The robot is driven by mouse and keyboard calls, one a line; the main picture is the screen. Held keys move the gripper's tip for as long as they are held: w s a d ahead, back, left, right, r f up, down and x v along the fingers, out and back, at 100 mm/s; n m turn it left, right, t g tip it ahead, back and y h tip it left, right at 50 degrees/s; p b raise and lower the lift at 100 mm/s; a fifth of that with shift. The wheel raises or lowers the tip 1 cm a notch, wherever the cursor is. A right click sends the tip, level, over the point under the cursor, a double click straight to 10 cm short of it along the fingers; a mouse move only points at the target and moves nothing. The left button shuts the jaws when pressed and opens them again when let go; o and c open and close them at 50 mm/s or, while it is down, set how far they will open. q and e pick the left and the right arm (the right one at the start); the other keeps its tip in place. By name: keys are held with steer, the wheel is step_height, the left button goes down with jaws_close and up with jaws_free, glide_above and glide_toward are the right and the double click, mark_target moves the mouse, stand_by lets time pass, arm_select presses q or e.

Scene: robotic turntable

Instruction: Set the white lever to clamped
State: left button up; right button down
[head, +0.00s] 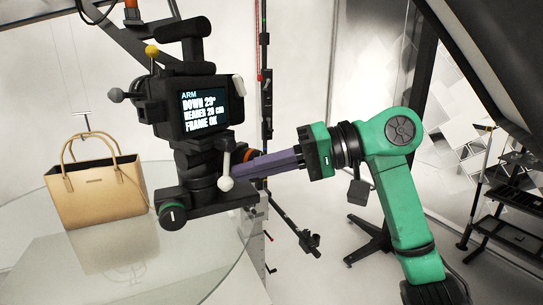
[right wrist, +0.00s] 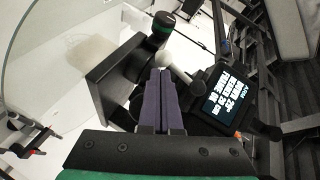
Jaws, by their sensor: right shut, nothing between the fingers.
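The white lever (head: 226,167) hangs from the black camera rig (head: 168,103), its ball end pointing down in the head view. In the right wrist view the lever (right wrist: 182,76) runs diagonally, its round end just beyond my fingertips. My right gripper (head: 238,171) comes in from the right with its purple fingers shut and empty. Its tips (right wrist: 160,72) are close beside the lever's ball; I cannot tell whether they touch. The rig's screen (head: 204,110) reads "ARM", "DOWN 29°" and "FRAME OK", with one unclear line. My left gripper is out of view.
A tan handbag (head: 98,189) stands on the round glass turntable (head: 190,277) at left. A black plate with a green-ringed knob (head: 172,214) sits low on the rig. A dark stand (head: 368,240) and a black shelf rack (head: 505,205) are at right.

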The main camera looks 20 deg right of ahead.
steer(key=shift+f, duration=0.1)
steer(key=shift+s+a+f+y+b, duration=0.15)
steer(key=shift+y+b, duration=0.15)
steer(key=shift+b, duration=0.35)
steer(key=shift+m+b, duration=0.3)
steer(key=shift+b, duration=0.05)
